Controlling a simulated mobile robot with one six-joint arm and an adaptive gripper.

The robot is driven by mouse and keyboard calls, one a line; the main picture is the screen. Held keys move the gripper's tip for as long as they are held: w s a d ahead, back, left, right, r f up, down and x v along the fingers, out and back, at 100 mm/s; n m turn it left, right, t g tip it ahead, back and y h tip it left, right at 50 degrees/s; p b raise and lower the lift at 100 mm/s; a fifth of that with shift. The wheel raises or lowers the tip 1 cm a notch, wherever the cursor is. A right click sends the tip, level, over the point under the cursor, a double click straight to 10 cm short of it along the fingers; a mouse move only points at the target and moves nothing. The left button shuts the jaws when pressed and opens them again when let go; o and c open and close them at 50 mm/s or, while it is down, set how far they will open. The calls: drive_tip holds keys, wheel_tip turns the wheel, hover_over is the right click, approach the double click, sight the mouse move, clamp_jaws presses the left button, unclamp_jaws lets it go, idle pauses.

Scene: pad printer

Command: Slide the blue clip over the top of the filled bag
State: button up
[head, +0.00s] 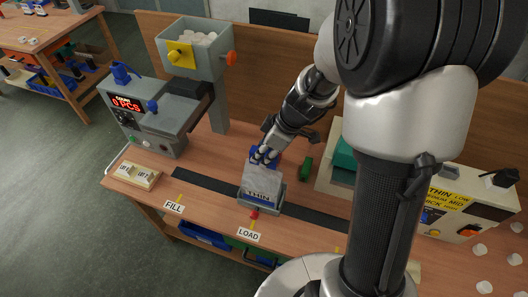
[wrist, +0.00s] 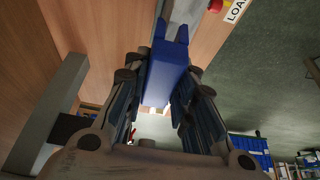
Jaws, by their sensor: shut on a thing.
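The blue clip (wrist: 166,76) is held between the fingers of my gripper (wrist: 160,112), which is shut on it. Its two prongs point toward the pale bag (wrist: 186,12) at the top of the wrist view. In the head view the whitish-grey bag (head: 262,179), with dark print on it, stands in a grey holder (head: 276,198) behind the LOAD label. My gripper (head: 265,155) is at the bag's top, with blue of the clip showing beside the fingers. I cannot tell how far the prongs overlap the bag; the fingers partly hide the contact.
A grey counting machine (head: 160,115) with a hopper (head: 192,55) stands at the left. A dark track (head: 215,192) runs along the bench past the FILL label (head: 174,207). A green object (head: 305,169) lies right of the bag. A pale machine (head: 455,205) stands at the right.

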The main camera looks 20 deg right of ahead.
drive_tip(key=shift+f+b, duration=1.2)
drive_tip(key=shift+f+b, duration=0.35)
drive_tip(key=shift+f, duration=0.15)
drive_tip(key=o, duration=0.9)
drive_tip(key=shift+r, duration=0.15)
drive_tip(key=shift+r+p, duration=1.45)
drive_tip(key=shift+r, duration=1.5)
